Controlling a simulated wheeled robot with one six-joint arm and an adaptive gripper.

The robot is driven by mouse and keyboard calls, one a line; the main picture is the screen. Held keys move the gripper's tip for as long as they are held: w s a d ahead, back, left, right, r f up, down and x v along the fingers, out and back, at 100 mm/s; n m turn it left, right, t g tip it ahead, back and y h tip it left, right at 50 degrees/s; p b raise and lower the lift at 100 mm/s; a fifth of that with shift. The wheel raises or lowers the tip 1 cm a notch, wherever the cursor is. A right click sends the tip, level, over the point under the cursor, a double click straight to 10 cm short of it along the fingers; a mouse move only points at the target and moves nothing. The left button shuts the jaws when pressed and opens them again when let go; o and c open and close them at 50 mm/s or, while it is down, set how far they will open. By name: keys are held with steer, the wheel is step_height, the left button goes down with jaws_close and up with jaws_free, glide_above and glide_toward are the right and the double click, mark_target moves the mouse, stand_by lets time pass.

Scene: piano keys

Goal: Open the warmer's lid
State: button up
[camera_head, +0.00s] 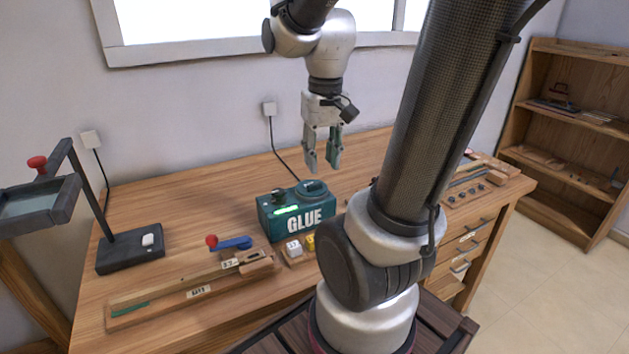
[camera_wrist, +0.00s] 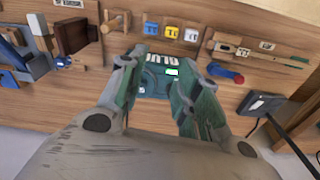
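The warmer is a dark green box labelled GLUE (camera_head: 297,218) on the workbench, with a round dark lid (camera_head: 312,188) on top that looks shut. A green light strip shows on its upper face. My gripper (camera_head: 322,168) is open and empty, pointing down above and slightly behind the warmer. In the wrist view my gripper's fingers (camera_wrist: 155,88) are spread with the warmer (camera_wrist: 158,76) visible between and beyond them. The fingers hide part of the warmer's sides there.
Small white and yellow blocks (camera_head: 293,249) sit in front of the warmer. A blue tool with a red knob (camera_head: 233,243) and a long wooden jig (camera_head: 190,291) lie left. A black stand (camera_head: 130,248) is farther left. A cable (camera_head: 281,158) runs behind the warmer.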

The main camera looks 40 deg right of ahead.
mark_target(315, 183)
steer(key=w+d+f+m, duration=0.1)
steer(key=w+d+m, duration=0.1)
steer(key=w+m, duration=0.1)
steer(key=w+d+f+m, duration=0.1)
steer(key=w+f+m, duration=0.1)
steer(key=m, duration=0.4)
steer(key=w+d+f+m, duration=0.1)
steer(key=w+d+m, duration=0.1)
steer(key=w+m, duration=0.2)
steer(key=shift+w+d+f+m+g, duration=0.15)
steer(key=shift+d+f+m+g, duration=0.2)
steer(key=shift+m, duration=0.35)
steer(key=shift+w+f+m, duration=0.1)
steer(key=shift+m, duration=0.8)
step_height(315, 183, down, 8)
steer(key=shift+r, duration=0.1)
steer(key=shift+c, duration=0.5)
jaws_close()
steer(key=shift+d, duration=0.1)
